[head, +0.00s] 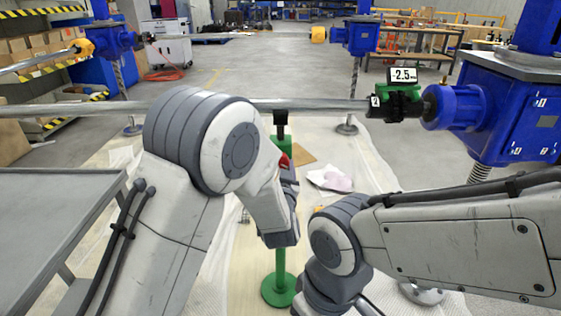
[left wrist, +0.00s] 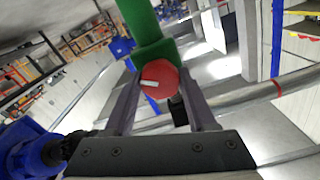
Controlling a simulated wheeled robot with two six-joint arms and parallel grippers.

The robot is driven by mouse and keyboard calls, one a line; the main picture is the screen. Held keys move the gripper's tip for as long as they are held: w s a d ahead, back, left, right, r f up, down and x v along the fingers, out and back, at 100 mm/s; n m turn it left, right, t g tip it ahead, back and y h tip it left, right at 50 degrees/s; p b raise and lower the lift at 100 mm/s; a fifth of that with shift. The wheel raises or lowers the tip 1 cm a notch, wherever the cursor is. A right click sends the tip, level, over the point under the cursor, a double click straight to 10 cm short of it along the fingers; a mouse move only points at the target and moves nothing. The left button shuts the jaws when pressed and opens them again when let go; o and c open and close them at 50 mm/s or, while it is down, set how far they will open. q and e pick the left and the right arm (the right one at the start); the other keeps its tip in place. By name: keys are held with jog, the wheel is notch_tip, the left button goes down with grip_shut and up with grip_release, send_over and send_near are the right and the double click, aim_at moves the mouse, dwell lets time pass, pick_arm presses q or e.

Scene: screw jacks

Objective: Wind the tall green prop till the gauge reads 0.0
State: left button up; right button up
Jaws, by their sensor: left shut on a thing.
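The tall green prop (head: 280,275) stands upright on a round green foot, its black head under the long steel shaft (head: 320,105). My left gripper (head: 285,168) is at the prop's upper part, shut on its red knob (head: 284,160). In the left wrist view the red knob (left wrist: 160,80), with a white mark, sits between both fingers, beside the green prop body (left wrist: 145,22). The gauge (head: 403,75) on a green clamp at the shaft's right end reads -2.5. My left arm hides the middle of the prop. My right gripper is out of view.
A blue screw jack (head: 490,115) stands at the right by the shaft's end. A grey table (head: 50,215) is at the left. A pinkish cloth (head: 330,179) and a brown sheet lie on the floor covering beyond the prop. My right arm is close on the right.

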pick_arm(q)
jog(key=m+p, duration=0.6)
jog(key=m, duration=0.3)
jog(key=shift+m+p, duration=0.3)
jog(key=shift+m, duration=0.1)
jog(key=shift+f, duration=0.1)
jog(key=o, duration=1.4)
jog(key=s+p, duration=0.1)
jog(key=s, duration=0.9)
jog(key=shift+s, duration=0.3)
dwell(0.6)
